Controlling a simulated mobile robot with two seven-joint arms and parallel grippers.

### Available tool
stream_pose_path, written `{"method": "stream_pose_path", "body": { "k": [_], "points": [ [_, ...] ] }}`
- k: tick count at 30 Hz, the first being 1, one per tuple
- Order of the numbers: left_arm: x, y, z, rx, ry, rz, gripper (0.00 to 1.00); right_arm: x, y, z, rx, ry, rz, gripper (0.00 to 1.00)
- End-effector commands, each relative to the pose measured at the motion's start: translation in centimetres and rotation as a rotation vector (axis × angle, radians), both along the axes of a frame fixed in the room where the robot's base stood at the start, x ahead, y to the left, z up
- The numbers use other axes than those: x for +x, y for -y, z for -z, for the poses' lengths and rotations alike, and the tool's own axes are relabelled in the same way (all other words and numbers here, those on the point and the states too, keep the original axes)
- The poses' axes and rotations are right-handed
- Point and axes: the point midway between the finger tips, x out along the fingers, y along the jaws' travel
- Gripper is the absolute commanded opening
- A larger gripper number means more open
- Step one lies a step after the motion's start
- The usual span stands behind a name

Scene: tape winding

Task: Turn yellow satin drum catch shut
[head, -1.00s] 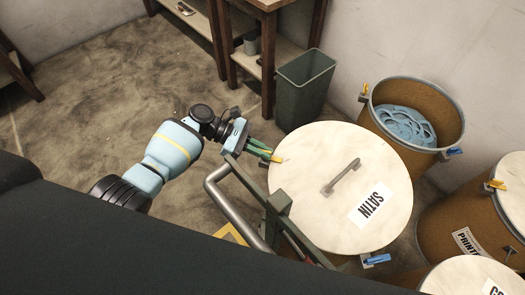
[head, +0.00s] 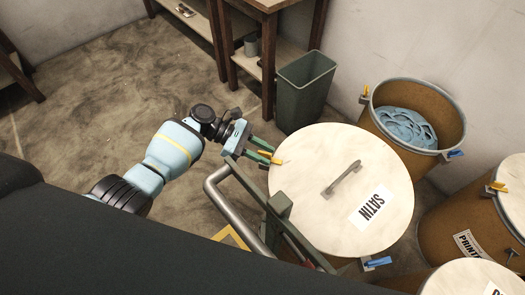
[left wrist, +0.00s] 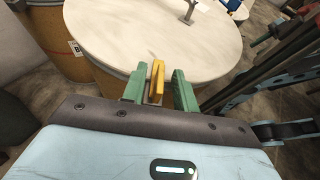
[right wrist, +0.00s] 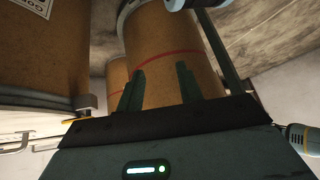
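The satin drum's pale round lid (head: 320,225) carries a bar handle and a SATIN label in the head view. The yellow catch (head: 278,160) is at the lid's left edge, its tip at the rim. In the left wrist view the yellow catch (left wrist: 157,80) stands between the green fingers of my left gripper (left wrist: 158,90). These fingers are apart, with a gap clearest on the right of the catch. My left gripper (head: 264,152) reaches the rim from the left. My right gripper (right wrist: 160,88) is open and empty, facing brown drums, and is outside the head view.
A blue catch (head: 378,262) is at the lid's lower edge. An open drum (head: 440,172) holding blue material stands behind right, with more drums at right. A green bin (head: 303,90) stands behind. A metal rail (head: 228,205) is close below my left gripper.

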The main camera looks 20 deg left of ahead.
Motion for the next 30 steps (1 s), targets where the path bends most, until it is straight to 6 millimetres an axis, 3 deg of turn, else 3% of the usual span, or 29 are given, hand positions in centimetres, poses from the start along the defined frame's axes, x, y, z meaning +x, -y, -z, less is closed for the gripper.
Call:
{"method": "stream_pose_path", "body": {
  "k": [16,30],
  "points": [
    [0.3,-6.4,-2.6,0.000,0.001,-0.001,0.29,0.0,0.0,-0.1,-0.001,0.000,-0.001,0.36],
    [0.3,-7.2,-3.0,0.000,0.001,0.000,0.29,0.5,0.0,-0.1,0.000,0.010,0.000,0.36]
  ]
}}
